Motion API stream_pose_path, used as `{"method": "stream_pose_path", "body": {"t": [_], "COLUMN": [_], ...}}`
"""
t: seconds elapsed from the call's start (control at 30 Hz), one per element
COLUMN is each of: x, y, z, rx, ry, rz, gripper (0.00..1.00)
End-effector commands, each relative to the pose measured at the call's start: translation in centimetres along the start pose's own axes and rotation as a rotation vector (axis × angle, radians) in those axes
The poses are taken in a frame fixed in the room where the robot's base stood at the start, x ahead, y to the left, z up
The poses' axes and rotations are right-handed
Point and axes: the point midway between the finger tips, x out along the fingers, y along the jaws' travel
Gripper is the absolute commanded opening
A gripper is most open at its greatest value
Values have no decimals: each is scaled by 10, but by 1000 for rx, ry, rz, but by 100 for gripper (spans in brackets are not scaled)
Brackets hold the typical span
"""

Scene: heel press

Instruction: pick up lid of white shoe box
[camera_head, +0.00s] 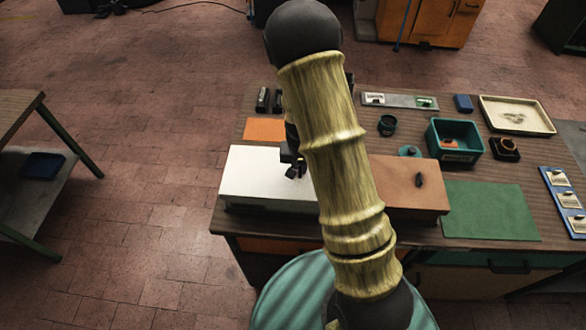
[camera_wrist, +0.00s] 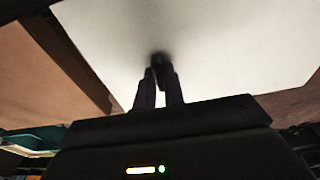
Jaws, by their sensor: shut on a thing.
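The white shoe box lid (camera_head: 252,178) is at the front left of the workbench. Its pale top also fills much of the wrist view (camera_wrist: 215,45). My gripper (camera_head: 295,170) is over the lid, partly hidden by my arm. In the wrist view its two fingers (camera_wrist: 159,78) are close together on a small dark knob (camera_wrist: 160,59) on the lid. The lid's right side is hidden behind my arm. A dark band shows under its front edge; I cannot tell whether the lid is clear of the box.
A brown box (camera_head: 400,195) with a dark knob stands just right of the white one. A green mat (camera_head: 490,210) lies farther right. A teal bin (camera_head: 455,135), a cream tray (camera_head: 515,113) and an orange sheet (camera_head: 264,129) are behind. Open floor lies left.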

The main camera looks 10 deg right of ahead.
Motion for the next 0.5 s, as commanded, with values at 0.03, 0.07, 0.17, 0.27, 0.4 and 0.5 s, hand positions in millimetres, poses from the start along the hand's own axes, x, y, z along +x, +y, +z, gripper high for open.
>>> {"method": "stream_pose_path", "body": {"t": [0.03, 0.07, 0.17, 0.27, 0.4, 0.5], "x": [-4, -7, -20, -38, -64, -80], "y": [0, -1, -1, -2, -2, -1], "z": [-1, -1, -3, -6, -9, -10], "rx": [0, -1, -1, -2, -2, -2], "ry": [3, 3, 4, 6, 6, 4], "rz": [-1, -1, -2, -3, -3, -3], "gripper": [0, 0, 0, 0, 0, 0]}}
